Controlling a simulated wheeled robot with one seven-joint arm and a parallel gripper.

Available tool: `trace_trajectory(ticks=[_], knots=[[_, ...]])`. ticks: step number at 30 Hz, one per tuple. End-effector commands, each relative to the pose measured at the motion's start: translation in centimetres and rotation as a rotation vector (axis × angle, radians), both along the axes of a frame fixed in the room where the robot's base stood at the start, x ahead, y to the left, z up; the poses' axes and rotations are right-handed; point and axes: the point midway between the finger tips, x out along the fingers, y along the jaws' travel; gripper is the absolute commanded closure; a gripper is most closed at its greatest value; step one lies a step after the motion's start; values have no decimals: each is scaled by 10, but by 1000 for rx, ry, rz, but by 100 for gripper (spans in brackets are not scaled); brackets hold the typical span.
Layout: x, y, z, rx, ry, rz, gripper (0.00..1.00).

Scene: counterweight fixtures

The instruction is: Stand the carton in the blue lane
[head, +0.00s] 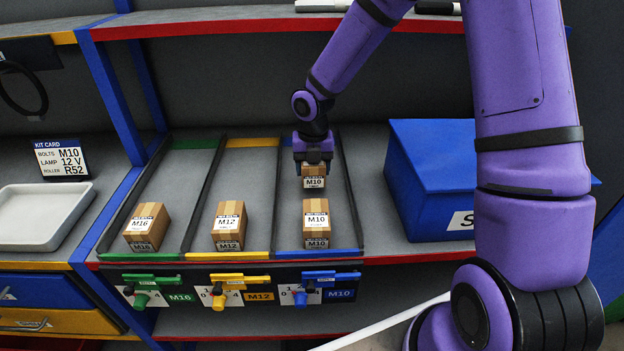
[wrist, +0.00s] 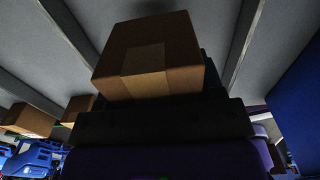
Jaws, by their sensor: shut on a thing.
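The carton (head: 314,182) in my gripper is small, brown and labelled M10. My gripper (head: 313,165) is shut on it from above, behind the front carton of the blue lane (head: 333,253). The held carton looks upright and within the lane's rails. I cannot tell whether its base touches the lane floor. In the wrist view the carton (wrist: 150,65) shows large and plain-faced against the dark jaws, which hide its lower part. Another M10 carton (head: 316,222) stands upright at the front of the blue lane.
An M12 carton (head: 229,225) stands in the yellow lane and an M16 carton (head: 147,227) in the green lane. A blue box (head: 432,175) is right of the blue lane. A red-edged upper shelf (head: 230,22) overhangs the lanes. A white tray (head: 42,215) lies left.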

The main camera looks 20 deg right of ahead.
Motion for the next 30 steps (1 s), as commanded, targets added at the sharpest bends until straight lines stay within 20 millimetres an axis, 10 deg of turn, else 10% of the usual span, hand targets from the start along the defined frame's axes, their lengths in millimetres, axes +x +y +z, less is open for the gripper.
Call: trace_trajectory(ticks=[25,26,30], knots=[[0,0,-48,0,-1,-1,75],[0,0,-47,0,-1,-1,32],[0,0,-47,0,-1,-1,13]])
